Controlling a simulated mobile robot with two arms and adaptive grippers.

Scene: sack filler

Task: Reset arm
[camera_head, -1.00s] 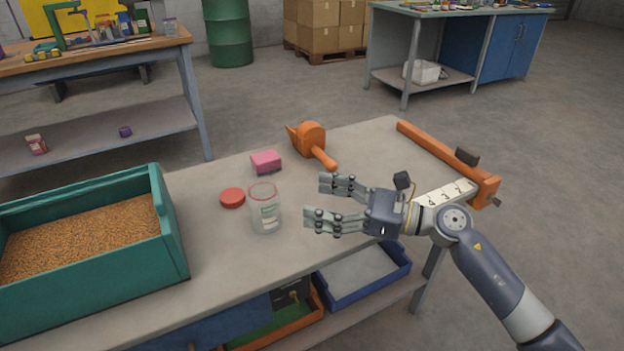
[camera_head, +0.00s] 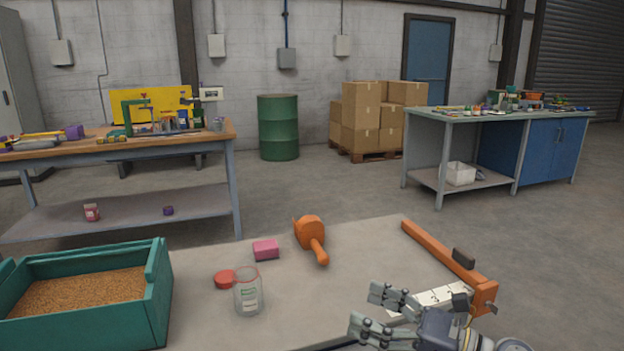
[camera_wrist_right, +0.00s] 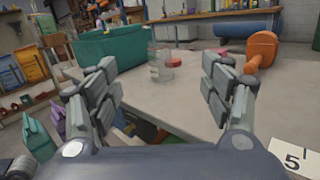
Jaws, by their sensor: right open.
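My right gripper (camera_head: 372,312) is at the lower right of the head view, at the front right of the near table (camera_head: 205,310). Its fingers are apart and nothing is between them. In the right wrist view the open fingers (camera_wrist_right: 165,95) point toward a clear jar (camera_wrist_right: 159,68), which stands beyond them. In the head view the jar (camera_head: 248,290) stands upright and uncapped, apart from the gripper, with a red lid (camera_head: 225,279) beside it. My left gripper does not show.
A teal bin (camera_head: 155,300) of brown grain stands at left. A pink block (camera_head: 265,250) and an orange scoop (camera_head: 312,237) lie behind the jar. An orange bar (camera_head: 435,248) runs along the table's right side. Workbenches, a green drum (camera_head: 278,128) and boxes (camera_head: 375,118) stand farther back.

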